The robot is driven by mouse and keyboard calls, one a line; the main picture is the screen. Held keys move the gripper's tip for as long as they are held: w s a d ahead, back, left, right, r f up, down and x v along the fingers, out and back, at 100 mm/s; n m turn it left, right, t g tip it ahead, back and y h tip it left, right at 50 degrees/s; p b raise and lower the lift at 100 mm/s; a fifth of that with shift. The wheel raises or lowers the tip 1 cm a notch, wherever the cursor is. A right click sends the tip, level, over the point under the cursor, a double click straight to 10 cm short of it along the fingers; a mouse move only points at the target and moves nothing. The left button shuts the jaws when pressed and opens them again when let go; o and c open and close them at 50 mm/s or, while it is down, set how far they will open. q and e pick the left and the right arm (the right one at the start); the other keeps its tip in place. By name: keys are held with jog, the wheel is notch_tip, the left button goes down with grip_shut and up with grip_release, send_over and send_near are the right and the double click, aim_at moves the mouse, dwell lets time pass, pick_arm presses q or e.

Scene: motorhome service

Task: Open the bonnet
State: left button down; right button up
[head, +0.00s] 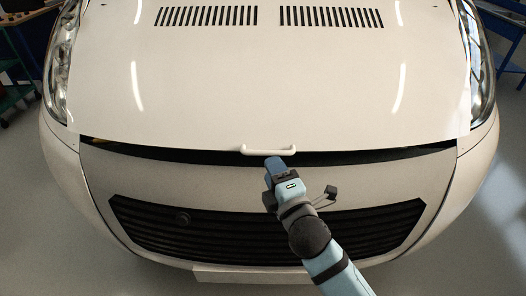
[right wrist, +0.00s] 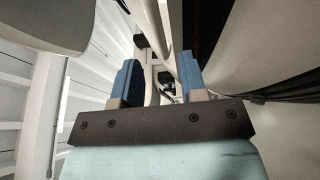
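The white bonnet (head: 265,90) fills the upper part of the head view. A dark gap (head: 190,155) runs below its front edge. A small white handle (head: 268,151) sits at the middle of that edge. My right gripper (head: 274,164) is just below the handle, its blue fingers pointing up at it. In the right wrist view my right gripper (right wrist: 160,70) has its two blue fingers apart. Pale parts show between or behind them, but I cannot tell whether the handle is among them. My left gripper is not in view.
The front panel with a black grille (head: 265,232) is below the bonnet, behind my right arm. Headlights (head: 62,58) flank the bonnet. A green shelf (head: 14,75) stands at the far left and a blue bench (head: 508,35) at the far right. Grey floor is clear at both sides.

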aim_at(263, 151)
jog(key=x, duration=0.6)
jog(key=shift+w+a, duration=0.15)
jog(key=shift+w, duration=0.15)
grip_shut()
